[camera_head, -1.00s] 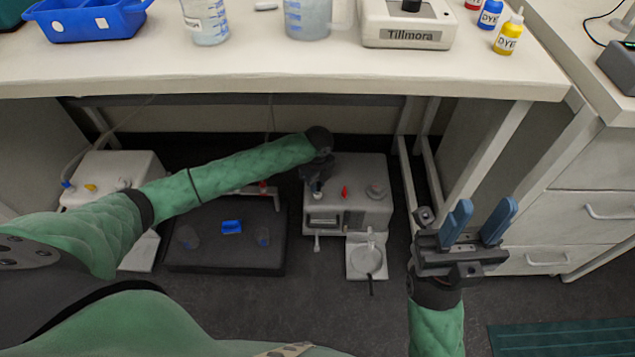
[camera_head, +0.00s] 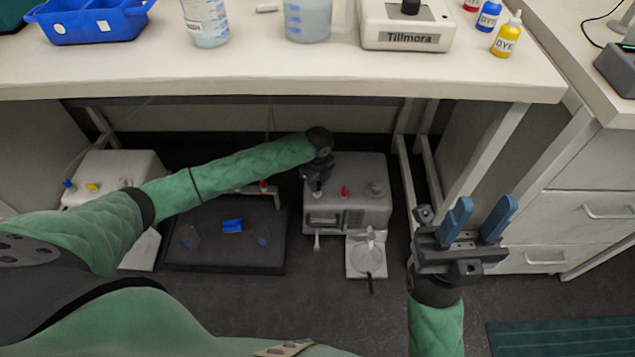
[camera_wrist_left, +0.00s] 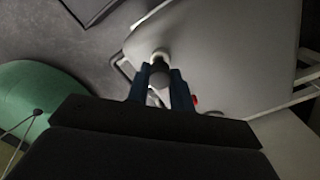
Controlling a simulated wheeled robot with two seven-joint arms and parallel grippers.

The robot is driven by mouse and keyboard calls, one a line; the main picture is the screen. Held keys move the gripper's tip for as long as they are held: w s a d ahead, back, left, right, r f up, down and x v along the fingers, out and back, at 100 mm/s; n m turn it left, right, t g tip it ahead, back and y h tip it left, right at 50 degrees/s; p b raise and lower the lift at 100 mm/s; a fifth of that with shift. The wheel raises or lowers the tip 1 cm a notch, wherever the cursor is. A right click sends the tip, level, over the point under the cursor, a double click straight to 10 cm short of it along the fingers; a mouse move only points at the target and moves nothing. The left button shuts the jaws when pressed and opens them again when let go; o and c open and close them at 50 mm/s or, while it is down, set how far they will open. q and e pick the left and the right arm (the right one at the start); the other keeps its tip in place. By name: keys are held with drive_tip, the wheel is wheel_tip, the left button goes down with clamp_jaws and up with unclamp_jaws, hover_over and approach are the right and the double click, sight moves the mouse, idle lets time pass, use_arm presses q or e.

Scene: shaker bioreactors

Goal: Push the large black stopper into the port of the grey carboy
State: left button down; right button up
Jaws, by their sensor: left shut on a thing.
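The grey carboy (camera_head: 372,206) stands on the floor under the bench, in the middle of the head view. It fills much of the left wrist view (camera_wrist_left: 225,50). My left gripper (camera_head: 316,187) is over its left top side. In the left wrist view, its blue fingers are shut on a dark cylindrical piece, the black stopper (camera_wrist_left: 158,76). A pale ring, the port (camera_wrist_left: 160,55), shows right at the stopper's far end. I cannot tell whether the stopper is inside the port or only against it. My right gripper (camera_head: 478,222) is open and empty, right of the carboy.
A red piece (camera_head: 345,191) and a grey cap (camera_head: 376,188) are on the carboy's top. A dark shaker platform (camera_head: 225,258) lies to its left, a white box (camera_head: 115,172) further left. The bench top (camera_head: 270,75) overhangs; a bench leg (camera_head: 485,160) stands right.

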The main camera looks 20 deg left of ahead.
use_arm(q)
drive_tip(key=shift+f+p, duration=0.45)
drive_tip(key=shift+f, duration=0.7)
idle(1.4)
drive_tip(key=c, duration=1.1)
unclamp_jaws()
drive_tip(key=shift+c, duration=0.2)
drive_tip(key=shift+r, duration=0.1)
wheel_tip(320, 180, up, 8)
drive_tip(key=shift+f+p, duration=0.2)
drive_tip(key=shift+p, duration=0.55)
